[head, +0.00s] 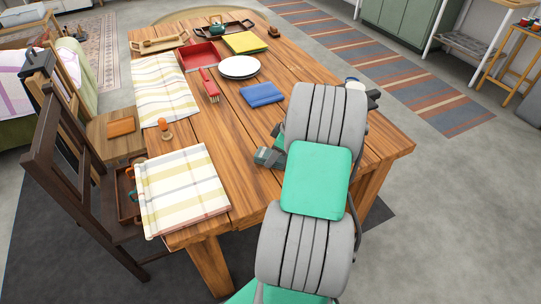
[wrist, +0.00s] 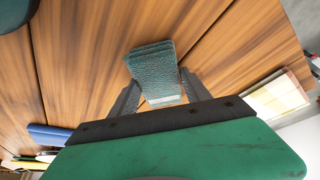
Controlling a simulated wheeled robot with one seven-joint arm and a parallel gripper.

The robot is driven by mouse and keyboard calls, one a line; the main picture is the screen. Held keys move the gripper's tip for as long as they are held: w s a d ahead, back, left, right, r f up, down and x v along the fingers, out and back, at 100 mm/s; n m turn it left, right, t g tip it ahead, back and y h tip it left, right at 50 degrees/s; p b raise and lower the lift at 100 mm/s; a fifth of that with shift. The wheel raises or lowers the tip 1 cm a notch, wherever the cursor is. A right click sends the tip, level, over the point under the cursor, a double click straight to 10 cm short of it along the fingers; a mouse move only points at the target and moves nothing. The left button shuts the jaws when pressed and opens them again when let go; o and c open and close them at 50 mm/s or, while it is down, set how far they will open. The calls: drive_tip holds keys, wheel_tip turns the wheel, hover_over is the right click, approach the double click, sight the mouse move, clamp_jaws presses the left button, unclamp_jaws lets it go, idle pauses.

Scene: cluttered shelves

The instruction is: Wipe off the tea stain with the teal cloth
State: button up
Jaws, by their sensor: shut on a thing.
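My gripper (wrist: 157,95) is shut on the folded teal cloth (wrist: 152,66), which sticks out between the two dark fingers over the wooden table (wrist: 85,60). In the head view my gripper (head: 269,157) shows only in part beside my arm, over the near half of the table (head: 225,125). I cannot tell whether the cloth touches the wood. No tea stain can be made out in either view; my arm hides part of the tabletop at the right.
A blue folded cloth (head: 262,94), white plates (head: 239,67), a red tray (head: 201,57) and a yellow item (head: 245,43) lie farther back. Striped placemats (head: 183,190) line the left edge, with an orange-brown figure (head: 165,130) between. A white container (head: 354,84) stands behind my arm.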

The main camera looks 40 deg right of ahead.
wheel_tip(320, 180, up, 7)
drive_tip(key=p, duration=0.4)
drive_tip(key=shift+r, duration=0.1)
idle(0.3)
drive_tip(key=o, duration=0.9)
drive_tip(key=c, duration=0.9)
drive_tip(key=shift+f, duration=0.2)
